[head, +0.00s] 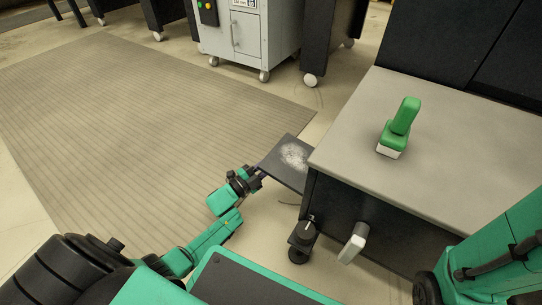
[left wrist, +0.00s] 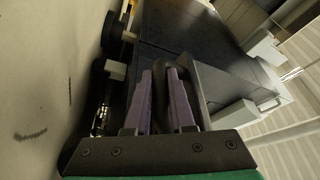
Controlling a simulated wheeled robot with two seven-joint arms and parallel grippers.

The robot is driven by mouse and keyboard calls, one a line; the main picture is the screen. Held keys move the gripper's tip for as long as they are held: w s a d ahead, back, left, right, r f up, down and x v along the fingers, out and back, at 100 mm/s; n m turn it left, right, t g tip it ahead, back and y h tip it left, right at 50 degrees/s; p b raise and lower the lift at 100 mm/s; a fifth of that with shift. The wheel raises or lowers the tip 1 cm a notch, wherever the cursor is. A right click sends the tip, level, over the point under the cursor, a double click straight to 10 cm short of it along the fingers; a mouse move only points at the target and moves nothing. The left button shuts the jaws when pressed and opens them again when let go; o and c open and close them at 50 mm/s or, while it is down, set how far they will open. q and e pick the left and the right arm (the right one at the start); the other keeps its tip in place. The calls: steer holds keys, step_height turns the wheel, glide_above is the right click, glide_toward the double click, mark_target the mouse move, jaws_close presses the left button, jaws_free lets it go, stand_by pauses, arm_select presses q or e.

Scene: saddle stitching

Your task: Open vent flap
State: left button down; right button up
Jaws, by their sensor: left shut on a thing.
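The vent flap (head: 283,167) is a flat dark panel with a whitish dusty patch. It sticks out from the left side of the black cabinet (head: 340,205) in the head view. My left gripper (head: 259,173) is at the flap's outer left edge and is shut on it. In the left wrist view the two purple fingers of this gripper (left wrist: 163,75) close around a dark curved piece (left wrist: 160,112). The exact contact is dark and hard to make out. My right arm shows at the lower right of the head view, but its gripper is out of view.
A green-handled tool (head: 402,126) stands on the cabinet's grey top (head: 445,165). A ribbed mat (head: 120,130) covers the floor to the left. A grey wheeled cabinet (head: 245,35) stands behind.

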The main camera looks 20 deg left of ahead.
arm_select(q)
steer(key=shift+d+f+b, duration=0.25)
steer(key=shift+f+b, duration=0.1)
steer(key=shift+f, duration=0.5)
steer(key=c, duration=0.8)
jaws_free()
steer(key=shift+o, duration=0.2)
steer(key=shift+r, duration=0.15)
